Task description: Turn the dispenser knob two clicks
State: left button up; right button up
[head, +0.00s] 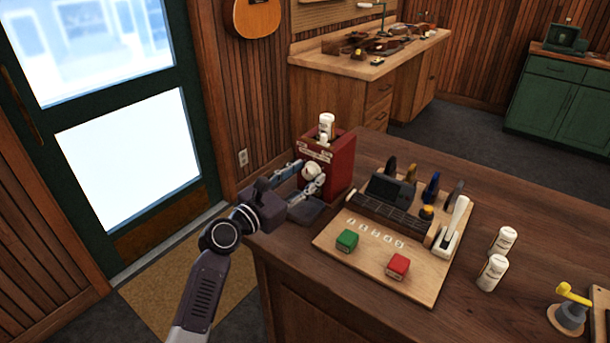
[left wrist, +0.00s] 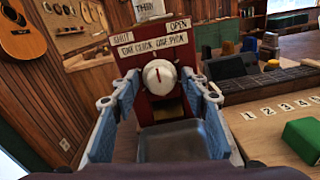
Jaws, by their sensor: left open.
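The red dispenser (head: 330,160) stands at the table's left corner with a white bottle (head: 326,124) on top. Its white round knob (left wrist: 159,77) has a red mark pointing up, and labels sit above it. In the head view the knob (head: 312,170) is partly covered by my gripper. My left gripper (head: 301,178) is open, with its blue-padded fingers on either side of the knob in the picture. In the left wrist view the fingers (left wrist: 158,97) are apart and the knob shows between them; I cannot tell whether they touch it. A dark tray (left wrist: 168,142) lies below the knob. My right gripper is not seen.
A wooden board (head: 375,257) right of the dispenser holds a green block (head: 347,240), a red block (head: 397,266), numbered marks and a dark device. Two white bottles (head: 492,272) and a yellow-topped item (head: 570,312) stand farther right. A door (head: 125,150) is at left.

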pick_arm(q)
jog(key=shift+s+a+r, duration=0.1)
jog(key=c, duration=1.1)
jog(key=shift+c, duration=0.2)
